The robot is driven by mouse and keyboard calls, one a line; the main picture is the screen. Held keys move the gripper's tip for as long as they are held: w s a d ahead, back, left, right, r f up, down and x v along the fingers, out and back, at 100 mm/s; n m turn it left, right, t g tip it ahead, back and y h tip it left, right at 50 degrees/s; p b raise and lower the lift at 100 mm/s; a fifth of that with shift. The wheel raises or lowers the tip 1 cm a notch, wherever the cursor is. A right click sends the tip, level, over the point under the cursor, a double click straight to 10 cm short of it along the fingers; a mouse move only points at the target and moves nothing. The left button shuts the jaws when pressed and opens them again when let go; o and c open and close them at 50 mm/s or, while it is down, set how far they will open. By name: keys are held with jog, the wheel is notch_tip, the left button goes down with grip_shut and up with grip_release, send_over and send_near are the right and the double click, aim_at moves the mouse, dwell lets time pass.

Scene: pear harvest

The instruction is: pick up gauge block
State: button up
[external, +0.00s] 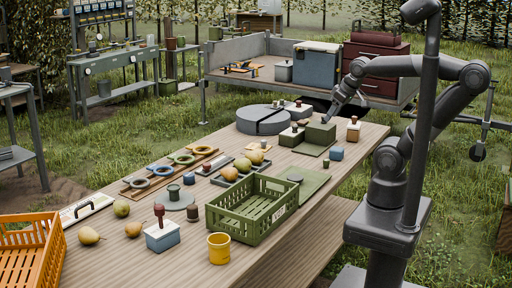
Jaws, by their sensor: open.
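My gripper (330,117) is open at the far right end of the wooden table, pointing down. It is just above a dark green block (320,134) on a green plate; I cannot tell whether the fingers touch the block. Beside it stand another green block (291,138) with a dark knob, a light grey block (299,111) and a small wooden block (353,131) with a dark red knob. A small blue block (336,154) lies in front. I cannot tell for sure which of these is the gauge block.
A round grey two-part disc (262,120) lies left of the blocks. A green crate (237,224), yellow mug (219,248), blue-and-white block (161,238), pears (89,235) and a ring board (170,172) fill the nearer table. An orange crate (30,252) stands at the left edge.

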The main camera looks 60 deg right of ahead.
jog(key=o, duration=0.4)
jog(key=w+a+r+n, duration=0.1)
jog(key=w+r, duration=0.1)
jog(key=w, duration=0.5)
jog(key=w+a+r, duration=0.1)
jog(key=w+a, duration=0.1)
jog(key=w, duration=0.5)
jog(key=n+g+y, duration=0.2)
jog(key=n, duration=0.2)
send_over(189, 174)
jog(key=s+d, duration=0.2)
jog(key=s, duration=0.1)
notch_tip(189, 174, down, 23)
jog(key=x, duration=0.6)
jog(key=shift+s+x, duration=0.1)
jog(key=shift+x, duration=1.25)
jog(key=shift+s+x, duration=0.15)
jog(key=shift+x, duration=1.15)
